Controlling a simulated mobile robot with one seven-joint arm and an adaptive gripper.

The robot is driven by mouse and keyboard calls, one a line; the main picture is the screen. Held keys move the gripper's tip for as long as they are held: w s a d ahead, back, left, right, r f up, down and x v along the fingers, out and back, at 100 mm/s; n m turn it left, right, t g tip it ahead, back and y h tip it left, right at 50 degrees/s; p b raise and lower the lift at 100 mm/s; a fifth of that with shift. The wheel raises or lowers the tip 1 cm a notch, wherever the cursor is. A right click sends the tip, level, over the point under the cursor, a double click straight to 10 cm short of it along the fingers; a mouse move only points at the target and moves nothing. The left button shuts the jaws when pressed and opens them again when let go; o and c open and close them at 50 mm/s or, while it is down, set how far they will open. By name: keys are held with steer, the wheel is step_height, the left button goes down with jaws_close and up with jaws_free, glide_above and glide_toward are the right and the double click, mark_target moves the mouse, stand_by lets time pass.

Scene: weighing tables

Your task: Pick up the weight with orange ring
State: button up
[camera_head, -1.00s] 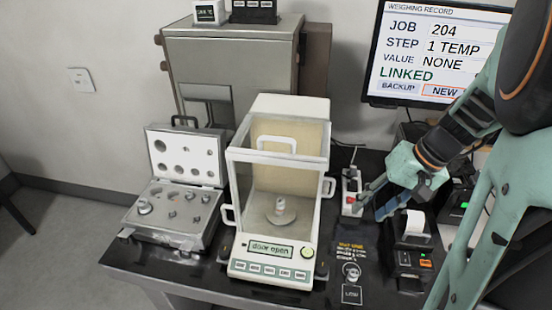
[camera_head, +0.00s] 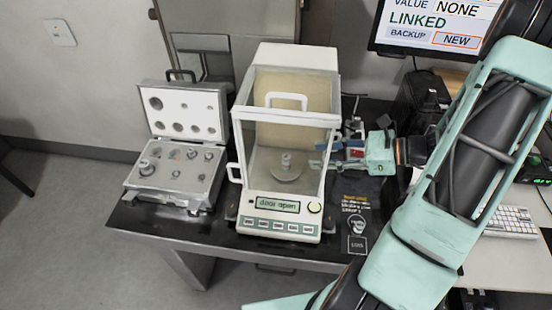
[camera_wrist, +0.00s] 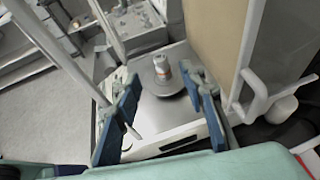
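A small metal weight (camera_head: 286,160) stands upright on the round pan (camera_head: 287,176) inside the balance. The wrist view shows this weight (camera_wrist: 161,68) with a faint orange band, on the pan (camera_wrist: 150,84). My gripper (camera_head: 322,155) is at the right side of the balance, pointing left toward the weight. In the wrist view my gripper (camera_wrist: 160,84) is open, its blue fingers apart. The weight appears between and beyond the fingertips, and no contact shows. The balance (camera_head: 281,228) reads "door open".
The balance's frame and white side handle (camera_wrist: 247,95) are close to my fingers. An open weight case (camera_head: 170,200) with several metal weights stands left of the balance. Another small weight (camera_head: 357,224) stands at the table front by a label. A monitor (camera_head: 440,30) is behind right.

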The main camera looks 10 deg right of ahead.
steer(key=p+x, duration=0.1)
steer(key=x, duration=0.5)
steer(key=shift+a, duration=0.35)
steer(key=p+x, duration=0.1)
steer(key=x, duration=0.3)
steer(key=shift+w+f, duration=0.15)
steer(key=shift+c, duration=0.2)
jaws_close()
